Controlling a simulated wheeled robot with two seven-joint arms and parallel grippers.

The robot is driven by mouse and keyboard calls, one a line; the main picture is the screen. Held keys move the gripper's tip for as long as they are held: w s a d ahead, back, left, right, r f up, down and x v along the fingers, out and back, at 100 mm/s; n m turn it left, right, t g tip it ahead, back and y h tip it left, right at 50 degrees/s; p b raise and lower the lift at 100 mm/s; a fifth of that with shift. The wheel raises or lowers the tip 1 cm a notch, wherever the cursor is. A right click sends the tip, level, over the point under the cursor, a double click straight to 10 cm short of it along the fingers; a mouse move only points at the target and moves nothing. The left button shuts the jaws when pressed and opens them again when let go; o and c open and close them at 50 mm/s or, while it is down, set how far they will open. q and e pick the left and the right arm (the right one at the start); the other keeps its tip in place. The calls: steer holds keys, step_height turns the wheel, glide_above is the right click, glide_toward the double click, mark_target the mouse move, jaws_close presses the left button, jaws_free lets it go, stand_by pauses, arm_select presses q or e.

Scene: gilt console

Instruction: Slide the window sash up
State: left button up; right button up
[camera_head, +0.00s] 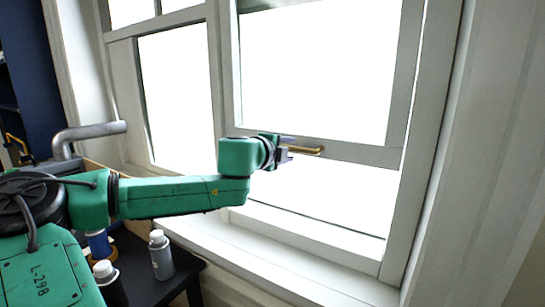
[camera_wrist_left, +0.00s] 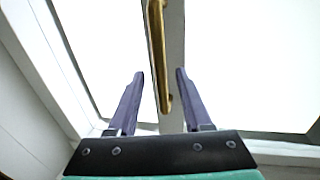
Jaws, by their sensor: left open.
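The window sash (camera_head: 365,153) is a pale grey-white frame with a bright pane, and its bottom rail stands well above the sill. A brass bar handle (camera_head: 311,150) is on that rail. My left gripper (camera_head: 288,148) is at the left end of the handle. In the left wrist view, the two purple fingers of the left gripper (camera_wrist_left: 159,73) are open, with the brass handle (camera_wrist_left: 157,45) running between them in the picture. I see a gap on each side of the handle. My right gripper is not in view.
A white sill (camera_head: 265,250) runs below the window, with a bright area between it and the rail. A dark table (camera_head: 180,283) at the lower left holds several bottles, including a grey one (camera_head: 161,258). A pale wall (camera_head: 480,160) borders the window on the right.

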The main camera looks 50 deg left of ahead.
arm_select(q)
steer(key=v, duration=1.1)
steer(key=shift+s, duration=0.25)
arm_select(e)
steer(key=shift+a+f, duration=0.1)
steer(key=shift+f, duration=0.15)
arm_select(q)
steer(key=shift+d, duration=0.25)
